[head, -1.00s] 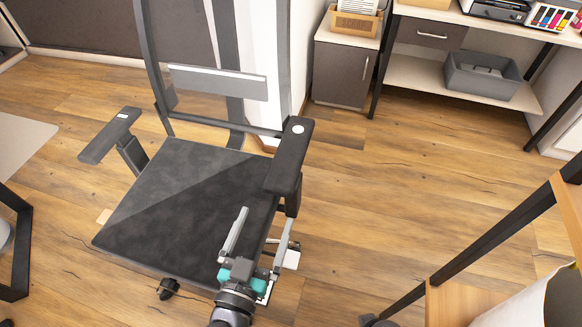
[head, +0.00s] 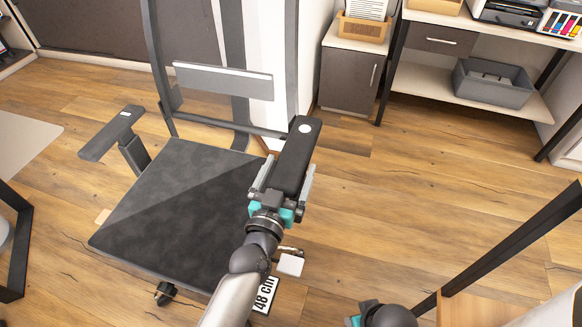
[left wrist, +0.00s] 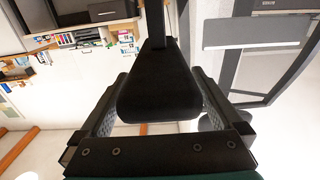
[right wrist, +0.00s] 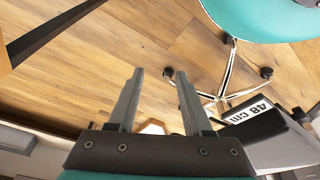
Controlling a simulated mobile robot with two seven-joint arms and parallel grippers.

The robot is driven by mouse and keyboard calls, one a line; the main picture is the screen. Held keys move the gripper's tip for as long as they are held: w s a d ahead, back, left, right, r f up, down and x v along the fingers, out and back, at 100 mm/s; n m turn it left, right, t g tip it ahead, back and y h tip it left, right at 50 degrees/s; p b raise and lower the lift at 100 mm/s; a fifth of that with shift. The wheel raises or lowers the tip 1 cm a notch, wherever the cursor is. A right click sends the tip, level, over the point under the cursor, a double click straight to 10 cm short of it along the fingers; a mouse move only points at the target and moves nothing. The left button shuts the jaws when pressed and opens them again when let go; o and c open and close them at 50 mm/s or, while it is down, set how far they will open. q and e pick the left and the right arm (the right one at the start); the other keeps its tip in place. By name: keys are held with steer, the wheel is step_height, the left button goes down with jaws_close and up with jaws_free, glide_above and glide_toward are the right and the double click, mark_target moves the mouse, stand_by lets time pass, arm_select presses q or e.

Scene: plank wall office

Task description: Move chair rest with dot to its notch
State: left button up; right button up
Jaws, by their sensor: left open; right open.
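The chair rest with the dot (head: 297,150) is the dark armrest on the right side of the office chair, with a white dot at its far end. My left gripper (head: 286,178) is open, one finger on each side of the near part of this rest. In the left wrist view the rest (left wrist: 155,85) lies between the two fingers, and firm contact is not clear. My right gripper (right wrist: 159,72) is open and empty above the floor; the head view shows only part of that arm at the bottom. I cannot make out the notch.
The chair seat (head: 170,210) and the other armrest (head: 112,133) are to the left. A "48 cm" label (head: 265,294) and a white block (head: 290,264) are below the rest. A dark cabinet (head: 348,80) and a grey bin (head: 492,84) stand behind.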

arm_select(q)
steer(key=shift+x, duration=0.85)
jaws_close()
stand_by(0.3)
